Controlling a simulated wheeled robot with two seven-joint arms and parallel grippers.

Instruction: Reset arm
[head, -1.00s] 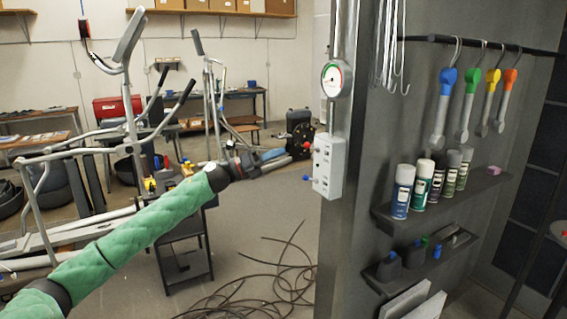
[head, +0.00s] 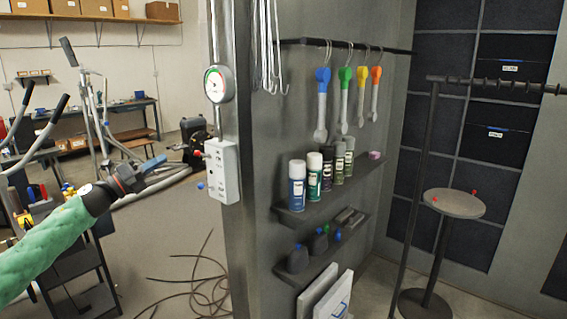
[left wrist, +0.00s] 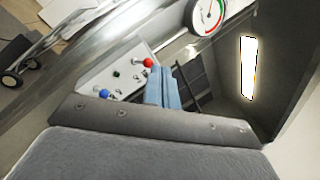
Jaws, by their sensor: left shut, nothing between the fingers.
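My left arm, in a green padded sleeve, comes in from the left in the head view. My left gripper (head: 152,165) is at its end, with blue fingers that are shut and hold nothing. The fingers also show in the left wrist view (left wrist: 161,88), in front of a grey control box (left wrist: 118,82) with a red knob and a blue knob. In the head view the control box (head: 222,172) is on the pillar, to the right of the gripper and apart from it. My right gripper is not in view.
A gauge (head: 214,84) is above the box. Shelves hold spray cans (head: 297,185) and bottles, with wrenches (head: 321,105) hanging above. A round stool-like stand (head: 454,203) is at the right. Dark cable (head: 190,290) lies on the floor. A small black cart (head: 80,285) stands lower left.

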